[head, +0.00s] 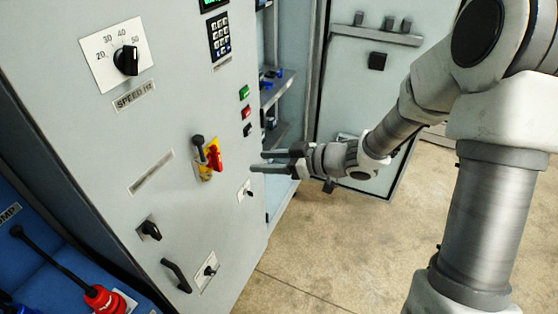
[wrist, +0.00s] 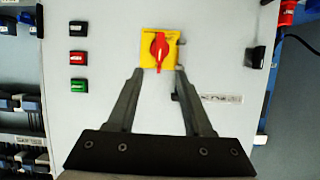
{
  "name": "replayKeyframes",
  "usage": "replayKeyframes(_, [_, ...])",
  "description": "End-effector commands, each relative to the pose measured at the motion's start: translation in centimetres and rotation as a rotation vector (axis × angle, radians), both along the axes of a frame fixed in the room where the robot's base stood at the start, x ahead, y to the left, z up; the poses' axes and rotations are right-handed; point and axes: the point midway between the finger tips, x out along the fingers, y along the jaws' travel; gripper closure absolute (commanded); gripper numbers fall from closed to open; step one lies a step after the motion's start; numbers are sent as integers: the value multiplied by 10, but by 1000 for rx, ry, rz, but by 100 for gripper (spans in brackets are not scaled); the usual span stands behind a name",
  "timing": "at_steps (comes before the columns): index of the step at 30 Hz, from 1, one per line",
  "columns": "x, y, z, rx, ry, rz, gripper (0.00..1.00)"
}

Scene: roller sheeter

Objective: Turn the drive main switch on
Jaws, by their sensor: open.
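The drive main switch is a red rotary handle (head: 214,158) on a yellow plate, on the front of the grey cabinet. In the wrist view the red handle (wrist: 159,52) stands upright in the picture on its yellow square. My gripper (head: 258,161) is open and empty, to the right of the switch in the head view. In the wrist view its two fingertips (wrist: 159,72) appear on either side of the handle, just below it in the picture. Contact with the switch cannot be seen. A dark lever (head: 199,149) sits close beside the yellow plate.
Green (head: 244,92), red (head: 246,112) and black buttons are on the cabinet's right side. A speed dial (head: 126,61) and keypad (head: 219,37) are above. A black knob (head: 149,230) and black handle (head: 176,275) are below. Open floor (head: 330,250) lies right.

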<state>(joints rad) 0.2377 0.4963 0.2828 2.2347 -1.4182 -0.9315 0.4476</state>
Motion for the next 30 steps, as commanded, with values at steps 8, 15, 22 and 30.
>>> replayKeyframes(8, [-12,-30,14,0,0,0,49])
replayKeyframes(15, [-14,-32,14,0,0,1,49])
replayKeyframes(22, [-14,-32,15,0,0,1,49])
replayKeyframes(30, [-14,-32,14,0,0,1,49])
